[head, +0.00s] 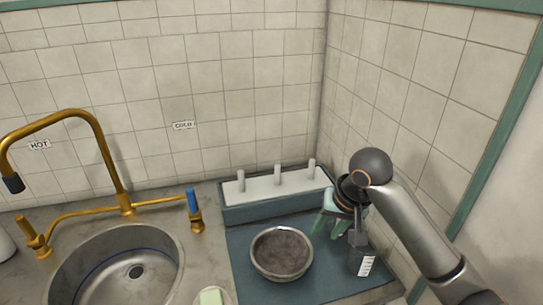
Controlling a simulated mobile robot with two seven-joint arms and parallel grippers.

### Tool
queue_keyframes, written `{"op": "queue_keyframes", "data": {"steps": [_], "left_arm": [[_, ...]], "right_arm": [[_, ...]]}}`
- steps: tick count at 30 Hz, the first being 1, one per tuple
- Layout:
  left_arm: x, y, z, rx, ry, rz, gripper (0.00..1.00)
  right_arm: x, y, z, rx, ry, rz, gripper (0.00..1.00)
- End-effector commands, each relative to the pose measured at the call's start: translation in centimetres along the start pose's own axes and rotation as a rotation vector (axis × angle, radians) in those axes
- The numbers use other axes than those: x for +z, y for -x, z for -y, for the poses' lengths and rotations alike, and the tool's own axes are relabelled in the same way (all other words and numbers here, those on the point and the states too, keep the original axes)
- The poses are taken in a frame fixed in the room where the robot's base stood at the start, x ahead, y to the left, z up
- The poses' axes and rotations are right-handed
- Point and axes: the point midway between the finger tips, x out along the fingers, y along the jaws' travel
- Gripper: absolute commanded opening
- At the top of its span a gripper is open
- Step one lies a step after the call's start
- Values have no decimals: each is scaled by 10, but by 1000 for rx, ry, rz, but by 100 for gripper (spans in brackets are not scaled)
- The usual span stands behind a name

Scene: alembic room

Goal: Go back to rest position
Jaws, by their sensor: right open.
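My right arm comes in from the right, and my right gripper (357,236) points down at the right side of the blue-grey mat, in the corner by the tiled wall. It is open. Just below its fingertips stands a dark, see-through beaker (363,263) with white markings; I cannot tell whether they touch. A teal legged thing (326,218) is partly hidden behind the gripper. My left gripper is not in view.
A grey metal bowl (281,277) sits on the mat (240,247). Behind it is a blue-grey rack (255,212) with three pale pegs. At left are a round sink (165,282), a brass tap (108,165) and a blue-handled valve (193,202). A pale green block (211,297) lies at the front edge.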

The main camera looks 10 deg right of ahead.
Motion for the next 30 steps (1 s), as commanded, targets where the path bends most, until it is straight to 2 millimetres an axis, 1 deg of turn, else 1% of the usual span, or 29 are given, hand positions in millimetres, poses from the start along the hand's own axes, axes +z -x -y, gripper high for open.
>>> {"op": "queue_keyframes", "data": {"steps": [2,4,7,8,9,11,12,14,15,17,18,21,24,30], "left_arm": [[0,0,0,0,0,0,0],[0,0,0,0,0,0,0],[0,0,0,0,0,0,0],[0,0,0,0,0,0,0],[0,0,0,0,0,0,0],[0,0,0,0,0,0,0],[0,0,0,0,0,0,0],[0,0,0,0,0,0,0],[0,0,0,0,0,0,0],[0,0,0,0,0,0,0],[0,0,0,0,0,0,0],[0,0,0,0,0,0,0],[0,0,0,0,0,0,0],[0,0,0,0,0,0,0]], "right_arm": [[3,-3,0,-1,7,2,41],[10,-10,1,-6,26,6,41],[30,-28,1,-17,81,13,41],[39,-35,1,-23,103,16,41],[52,-44,1,-30,136,18,41],[72,-58,-1,-41,186,18,41],[86,-66,-2,-50,217,16,41],[106,-75,-6,-57,260,11,41],[119,-81,-9,-60,288,9,41],[138,-87,-15,-62,324,3,41],[151,-91,-19,-61,348,0,41],[180,-95,-32,-49,400,-10,41],[206,-96,-48,-26,445,-15,41],[244,-89,-78,40,517,-16,41]]}}
